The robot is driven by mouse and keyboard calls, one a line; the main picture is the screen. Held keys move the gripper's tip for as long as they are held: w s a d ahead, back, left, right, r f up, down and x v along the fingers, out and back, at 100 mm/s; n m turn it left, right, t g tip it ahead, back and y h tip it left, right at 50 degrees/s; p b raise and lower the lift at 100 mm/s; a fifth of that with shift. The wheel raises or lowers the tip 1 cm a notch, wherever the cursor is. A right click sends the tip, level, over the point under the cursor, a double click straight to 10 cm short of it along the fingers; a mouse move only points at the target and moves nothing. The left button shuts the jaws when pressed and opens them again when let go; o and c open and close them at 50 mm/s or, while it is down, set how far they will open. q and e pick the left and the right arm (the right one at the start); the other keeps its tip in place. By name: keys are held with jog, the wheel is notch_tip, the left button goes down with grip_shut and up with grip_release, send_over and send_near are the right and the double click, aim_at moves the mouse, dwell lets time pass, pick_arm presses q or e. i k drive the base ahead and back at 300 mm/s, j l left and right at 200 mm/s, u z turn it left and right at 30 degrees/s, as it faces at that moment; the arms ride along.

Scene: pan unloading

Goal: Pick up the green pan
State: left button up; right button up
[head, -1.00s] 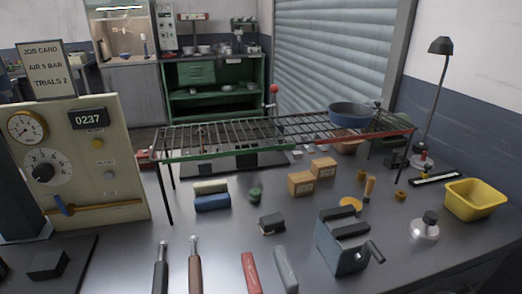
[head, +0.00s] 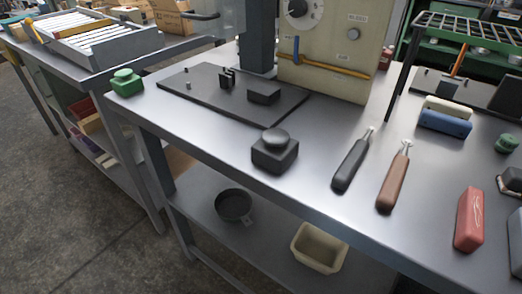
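No pan in the head view is clearly green. A dark, round pan (head: 234,205) with a short handle sits on the lower shelf under the workbench; its colour looks near black in the shade. Neither of my grippers is in view.
The grey workbench (head: 215,135) carries a dark block with a round knob (head: 275,151), two handled tools (head: 352,160), a red block (head: 469,220) and a green knobbed block (head: 126,82). A cream bin (head: 319,248) shares the lower shelf (head: 272,237). A wire rack (head: 465,28) stands at the upper right.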

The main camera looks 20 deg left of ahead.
aim_at(233, 204)
jog(key=u, duration=1)
jog(key=j, duration=0.1)
